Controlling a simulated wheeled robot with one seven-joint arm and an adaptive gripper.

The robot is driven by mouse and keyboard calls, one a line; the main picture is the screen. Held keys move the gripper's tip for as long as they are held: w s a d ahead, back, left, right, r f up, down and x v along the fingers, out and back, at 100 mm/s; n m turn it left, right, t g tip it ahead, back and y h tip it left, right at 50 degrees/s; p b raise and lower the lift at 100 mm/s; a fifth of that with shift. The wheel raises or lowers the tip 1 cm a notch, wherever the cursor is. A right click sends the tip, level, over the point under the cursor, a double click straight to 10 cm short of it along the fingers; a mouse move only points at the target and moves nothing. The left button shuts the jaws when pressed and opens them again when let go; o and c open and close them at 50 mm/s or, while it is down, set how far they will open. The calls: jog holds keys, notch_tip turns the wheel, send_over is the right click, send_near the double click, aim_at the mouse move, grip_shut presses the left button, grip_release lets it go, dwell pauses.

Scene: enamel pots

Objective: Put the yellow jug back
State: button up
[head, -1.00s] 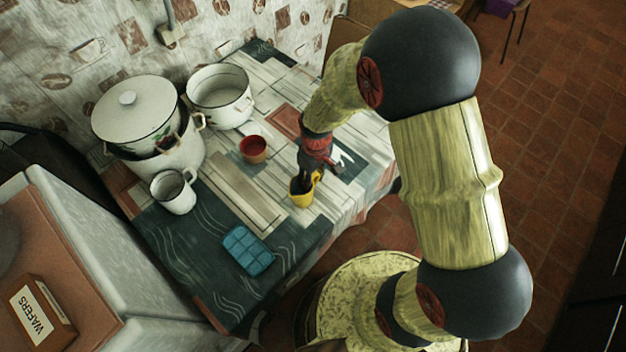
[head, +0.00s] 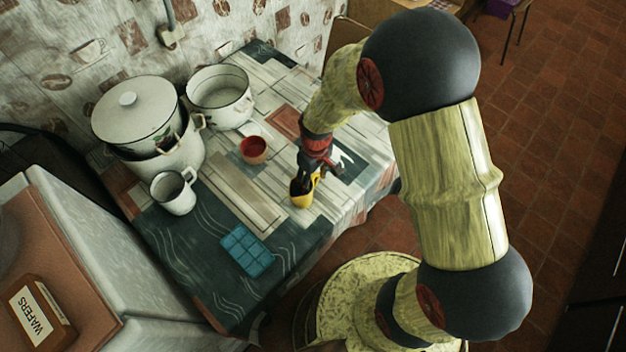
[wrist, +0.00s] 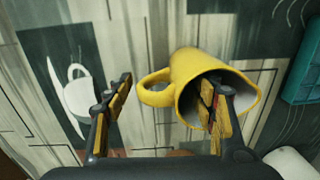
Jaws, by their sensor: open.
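The yellow jug (head: 303,193) stands on the patterned table near its front edge. In the wrist view the yellow jug (wrist: 190,75) shows its mouth toward the camera and its handle to the left. My gripper (wrist: 168,85) is open around the jug's handle-side wall. One finger reaches into the mouth and the other is outside, to the left of the handle. In the head view my gripper (head: 314,168) is right above the jug and partly hides its top.
A red bowl (head: 253,150) stands behind and left of the jug. A blue segmented tray (head: 246,250) lies toward the front left. A white mug (head: 174,191), a lidded pot (head: 135,115) and an open white pot (head: 220,97) stand farther left and back. Bare table surrounds the jug.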

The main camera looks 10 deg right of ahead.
jog(key=r+p, duration=0.1)
jog(key=r, duration=0.3)
jog(key=r+p, duration=0.1)
jog(key=r, duration=0.3)
jog(key=r+p, duration=0.1)
jog(key=r, duration=0.3)
jog(key=shift+w+d+r, duration=0.2)
jog(key=shift+d, duration=0.05)
jog(key=s+d+r+m+t, duration=0.3)
jog(key=s+r, duration=0.4)
jog(key=r, duration=0.6)
jog(key=s+d+r+m+t, duration=0.2)
jog(key=s+r, duration=0.6)
jog(key=r, duration=0.5)
jog(key=shift+s+d+m+t+h, duration=0.15)
jog(key=shift+d+m+t+h, duration=0.2)
jog(key=shift+d+m, duration=0.7)
jog(key=shift+d+n, duration=0.2)
jog(key=shift+n, duration=0.05)
